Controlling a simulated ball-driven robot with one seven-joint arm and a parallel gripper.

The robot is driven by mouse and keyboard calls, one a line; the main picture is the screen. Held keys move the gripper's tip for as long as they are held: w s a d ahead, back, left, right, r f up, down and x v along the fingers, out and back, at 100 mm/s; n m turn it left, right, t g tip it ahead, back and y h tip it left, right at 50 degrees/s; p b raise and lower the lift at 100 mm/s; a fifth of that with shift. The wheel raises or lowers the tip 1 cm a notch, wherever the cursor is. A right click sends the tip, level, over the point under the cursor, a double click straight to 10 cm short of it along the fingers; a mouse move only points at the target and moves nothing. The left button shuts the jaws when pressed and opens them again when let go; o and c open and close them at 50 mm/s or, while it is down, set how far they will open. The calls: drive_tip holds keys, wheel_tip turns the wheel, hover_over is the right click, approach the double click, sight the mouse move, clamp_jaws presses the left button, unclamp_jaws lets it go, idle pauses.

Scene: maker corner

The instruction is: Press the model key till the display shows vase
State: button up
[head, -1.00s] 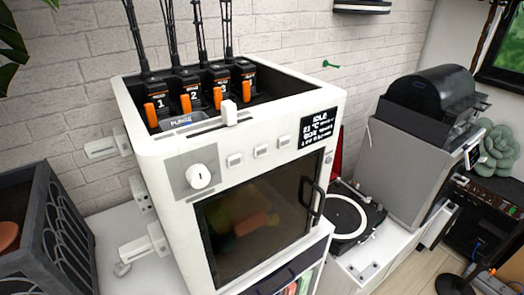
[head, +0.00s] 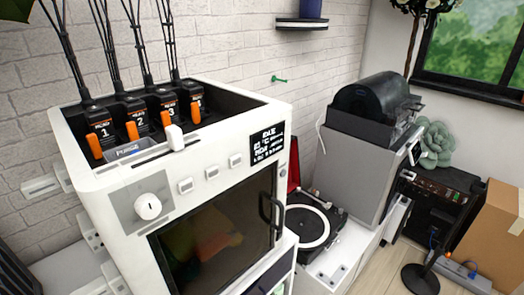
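A white boxy printer (head: 110,180) fills the left half of the head view. Its small black display (head: 267,144) sits at the upper right of the front panel; the text is too small to read surely, and I cannot make out the word vase. Three small white keys sit in a row left of the display: a left key (head: 185,187), a middle key (head: 211,174) and a right key (head: 236,161). Their labels are not readable, so I cannot tell which is the model key. A round white knob (head: 148,206) is at the panel's left. My gripper is not in view.
The printer has a dark glass door (head: 215,235) with a black handle (head: 271,211). Several numbered black feeders with orange levers stand on top. A turntable (head: 310,226), a grey cabinet (head: 358,172) and a cardboard box (head: 492,233) are to the right.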

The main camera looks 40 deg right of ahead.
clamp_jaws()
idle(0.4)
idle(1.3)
